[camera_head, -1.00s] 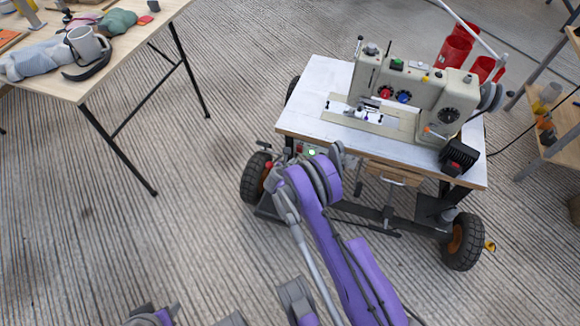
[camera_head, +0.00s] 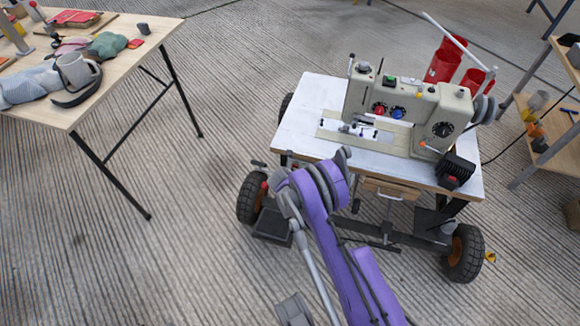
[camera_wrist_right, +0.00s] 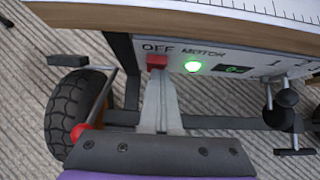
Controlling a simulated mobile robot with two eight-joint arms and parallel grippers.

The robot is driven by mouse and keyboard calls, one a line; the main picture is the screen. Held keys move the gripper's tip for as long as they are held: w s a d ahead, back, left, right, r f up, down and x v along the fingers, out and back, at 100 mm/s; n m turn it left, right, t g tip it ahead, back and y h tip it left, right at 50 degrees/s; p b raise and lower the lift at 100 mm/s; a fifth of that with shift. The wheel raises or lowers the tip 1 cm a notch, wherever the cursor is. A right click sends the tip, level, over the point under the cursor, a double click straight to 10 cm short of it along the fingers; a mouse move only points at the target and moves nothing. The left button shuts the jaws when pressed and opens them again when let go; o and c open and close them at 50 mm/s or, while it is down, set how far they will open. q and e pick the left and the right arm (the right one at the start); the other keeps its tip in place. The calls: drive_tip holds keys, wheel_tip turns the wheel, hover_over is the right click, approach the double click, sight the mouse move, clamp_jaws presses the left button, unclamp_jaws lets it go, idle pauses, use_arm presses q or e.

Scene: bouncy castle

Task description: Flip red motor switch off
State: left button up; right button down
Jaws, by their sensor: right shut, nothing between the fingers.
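The red motor switch (camera_wrist_right: 157,61) is on the white panel under the table's front edge, below the printed word OFF in the right wrist view. A green light (camera_wrist_right: 193,66) glows just right of it, near the word MOTOR. My right gripper (camera_wrist_right: 158,78) is shut and empty, its fingertips right at the lower edge of the red switch; I cannot tell if they touch it. In the head view my purple right arm hides the switch. My left gripper is not in view.
The sewing machine (camera_head: 408,112) stands on the white wheeled table (camera_head: 312,95). A red-knobbed lever (camera_wrist_right: 80,131) and a black wheel (camera_wrist_right: 74,108) lie left of my fingers. Black knobs (camera_wrist_right: 278,116) hang at right. Open floor lies left of the table.

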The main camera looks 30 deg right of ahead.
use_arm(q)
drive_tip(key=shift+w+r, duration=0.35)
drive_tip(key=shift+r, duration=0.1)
use_arm(e)
drive_tip(key=shift+w+d+r, duration=0.1)
drive_tip(key=shift+d+r, duration=0.05)
drive_tip(key=shift+r, duration=0.3)
drive_tip(key=shift+w+d+r, duration=0.1)
drive_tip(key=shift+d+r, duration=0.05)
drive_tip(key=shift+r, duration=0.25)
drive_tip(key=shift+a, duration=0.2)
